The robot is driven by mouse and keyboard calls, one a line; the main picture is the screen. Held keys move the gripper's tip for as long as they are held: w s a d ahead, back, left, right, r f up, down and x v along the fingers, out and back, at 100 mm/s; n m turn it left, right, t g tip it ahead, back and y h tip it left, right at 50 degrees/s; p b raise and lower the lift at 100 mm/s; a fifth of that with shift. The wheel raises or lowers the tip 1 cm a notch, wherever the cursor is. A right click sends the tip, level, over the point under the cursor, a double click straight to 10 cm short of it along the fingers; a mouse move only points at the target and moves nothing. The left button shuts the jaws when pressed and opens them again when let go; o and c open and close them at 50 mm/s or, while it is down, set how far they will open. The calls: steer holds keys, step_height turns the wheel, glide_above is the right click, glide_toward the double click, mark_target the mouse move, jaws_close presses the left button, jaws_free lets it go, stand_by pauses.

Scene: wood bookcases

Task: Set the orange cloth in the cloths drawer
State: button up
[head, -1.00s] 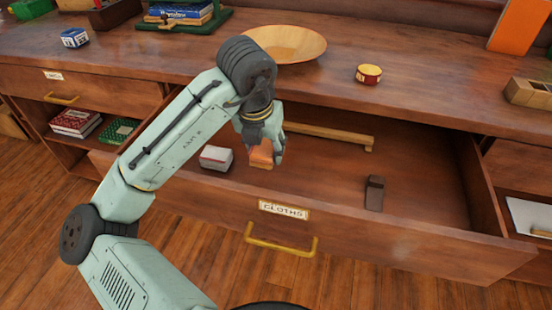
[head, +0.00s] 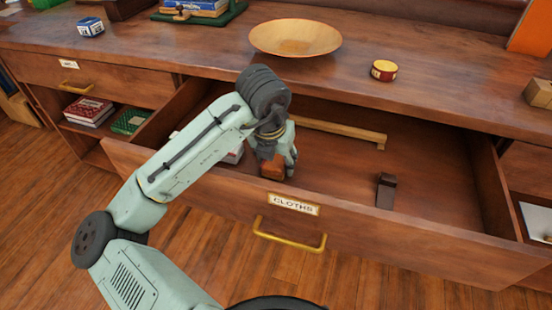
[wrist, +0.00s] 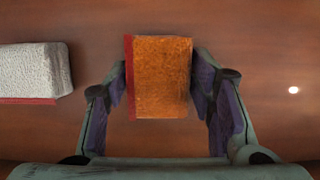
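The orange cloth (wrist: 162,78), a folded block with a red edge, is between the fingers of my gripper (wrist: 160,85) in the wrist view.
A dark block (head: 385,190) and a wooden bar (head: 340,132) are in the drawer. Bare floor lies between and right of them. A wide bowl (head: 295,38) and a red-yellow tin (head: 384,70) stand on the top above. The drawer front has a brass handle (head: 290,238).

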steer(key=shift+o, duration=1.2)
steer(key=p+v, duration=0.1)
steer(key=v, duration=1.1)
steer(key=shift+r, duration=0.2)
